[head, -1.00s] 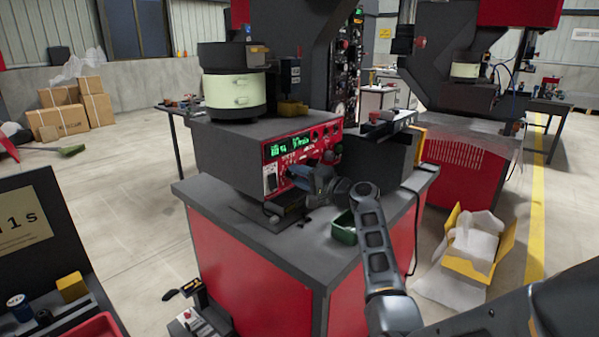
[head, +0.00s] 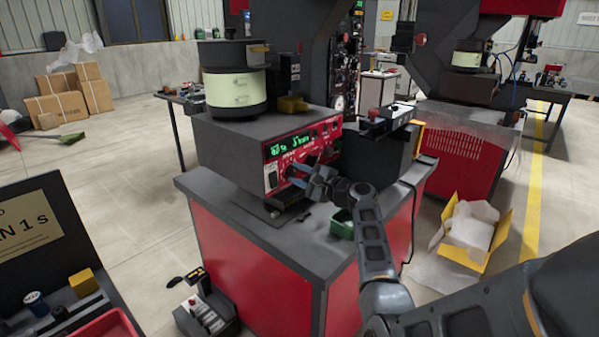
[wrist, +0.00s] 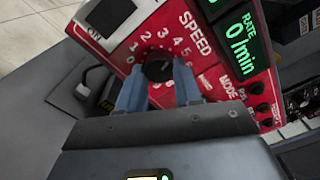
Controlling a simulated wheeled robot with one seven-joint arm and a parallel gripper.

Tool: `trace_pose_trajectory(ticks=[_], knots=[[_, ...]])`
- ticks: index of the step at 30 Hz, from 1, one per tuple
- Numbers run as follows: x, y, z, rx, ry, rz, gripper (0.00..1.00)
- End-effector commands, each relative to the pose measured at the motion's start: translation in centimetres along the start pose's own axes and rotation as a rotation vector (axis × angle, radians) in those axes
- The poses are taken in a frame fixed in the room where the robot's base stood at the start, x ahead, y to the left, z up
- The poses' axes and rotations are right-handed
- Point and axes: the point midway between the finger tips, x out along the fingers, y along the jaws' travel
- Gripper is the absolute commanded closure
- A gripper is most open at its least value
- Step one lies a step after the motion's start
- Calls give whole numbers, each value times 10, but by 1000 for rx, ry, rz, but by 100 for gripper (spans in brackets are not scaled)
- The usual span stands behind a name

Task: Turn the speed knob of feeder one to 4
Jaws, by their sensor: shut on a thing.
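The speed knob (wrist: 158,66) is a small dark round knob on the red front panel (wrist: 205,52), below the word SPEED in the wrist view. White numbers from 0 to 6 show around it, with 4 near the top. Its pointer mark cannot be made out. My gripper (wrist: 158,84) is shut on the knob, one blue-grey finger on each side. The lit display (wrist: 240,40) beside it reads RATE 0 /min. In the head view, my gripper (head: 300,172) reaches the red panel of the feeder (head: 233,150), and the knob is hidden there.
A MODE button (wrist: 256,88) and other small knobs sit close to the right on the panel. A green tray (head: 342,224) stands on the bench top (head: 270,242) below my arm. A two-tier bowl (head: 237,92) sits on the feeder.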

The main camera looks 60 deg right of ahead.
Motion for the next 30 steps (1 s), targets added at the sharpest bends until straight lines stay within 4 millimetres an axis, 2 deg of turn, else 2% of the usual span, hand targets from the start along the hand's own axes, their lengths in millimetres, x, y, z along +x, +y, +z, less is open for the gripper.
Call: trace_pose_trajectory(ticks=[16,17,24,30], knots=[[-1,1,-2,28,4,1,96],[-1,1,-2,28,4,1,65],[0,1,-1,27,2,0,42],[0,0,-1,26,1,0,40]])
